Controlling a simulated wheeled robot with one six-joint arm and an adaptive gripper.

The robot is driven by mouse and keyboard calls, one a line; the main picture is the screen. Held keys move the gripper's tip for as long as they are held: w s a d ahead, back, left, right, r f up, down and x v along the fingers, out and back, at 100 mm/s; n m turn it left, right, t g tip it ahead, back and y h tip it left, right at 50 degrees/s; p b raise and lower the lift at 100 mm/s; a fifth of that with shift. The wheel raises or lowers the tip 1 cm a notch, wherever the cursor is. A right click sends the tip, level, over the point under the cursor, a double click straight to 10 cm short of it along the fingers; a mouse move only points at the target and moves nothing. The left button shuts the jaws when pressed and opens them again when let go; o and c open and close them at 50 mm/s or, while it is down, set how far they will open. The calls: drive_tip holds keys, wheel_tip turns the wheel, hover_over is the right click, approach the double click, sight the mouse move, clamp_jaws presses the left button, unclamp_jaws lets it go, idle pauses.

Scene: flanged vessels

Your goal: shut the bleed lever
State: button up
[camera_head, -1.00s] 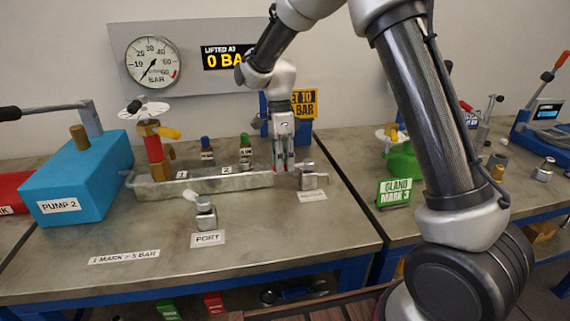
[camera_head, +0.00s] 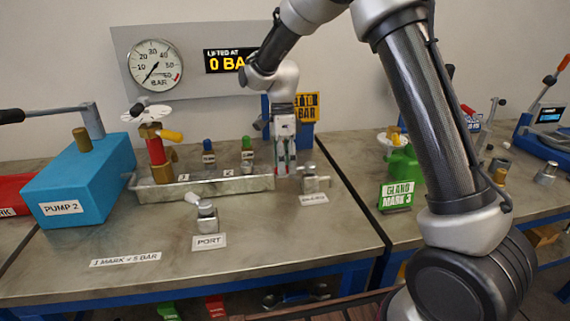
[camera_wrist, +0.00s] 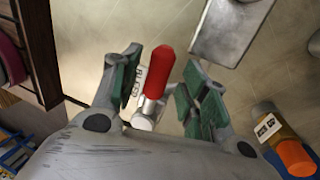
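The bleed lever (camera_wrist: 159,72) has a red grip on a pale metal base and shows between my fingers in the wrist view, beside a label that seems to read BLEED. My gripper (camera_wrist: 164,62) is open, its green-padded fingers on either side of the lever with gaps to it. In the head view my gripper (camera_head: 285,168) points down at the right end of the metal tray, just left of the bleed fitting (camera_head: 312,181) and its label (camera_head: 313,198).
The port fitting (camera_head: 207,218) is nearer the front. The blue pump (camera_head: 85,180) is at left. The gauge (camera_head: 154,65) needle is low and the display (camera_head: 228,61) reads 0 BAR.

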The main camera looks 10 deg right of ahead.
drive_tip(key=shift+r, duration=0.1)
drive_tip(key=v, duration=1.1)
drive_tip(key=shift+r, duration=0.4)
drive_tip(key=shift+w, duration=0.15)
